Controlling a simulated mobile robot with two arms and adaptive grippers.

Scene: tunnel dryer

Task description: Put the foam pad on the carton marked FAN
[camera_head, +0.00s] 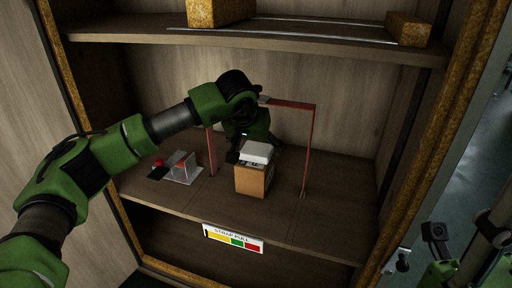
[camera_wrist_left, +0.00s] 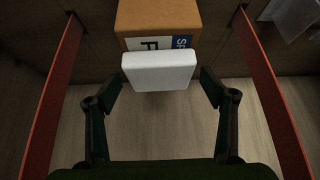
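The white foam pad (camera_head: 257,152) lies over the top of a brown carton (camera_head: 252,181) on the middle shelf. In the left wrist view the pad (camera_wrist_left: 160,72) covers part of a white and blue label on the carton (camera_wrist_left: 158,15); an F shows, the full word does not. My left gripper (camera_wrist_left: 160,84) is open. Its two fingers stand apart on either side of the pad's near end, with a gap at each side. In the head view it sits behind the pad, partly hidden. At the lower right, dark and green parts of my right arm show, but its fingers are unclear.
A red frame (camera_head: 312,140) stands around the left gripper, with posts on both sides. A grey bracket-like piece with a red part (camera_head: 181,168) lies to the left. An upper shelf (camera_head: 130,38) bears two brown blocks. The shelf right of the frame is clear.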

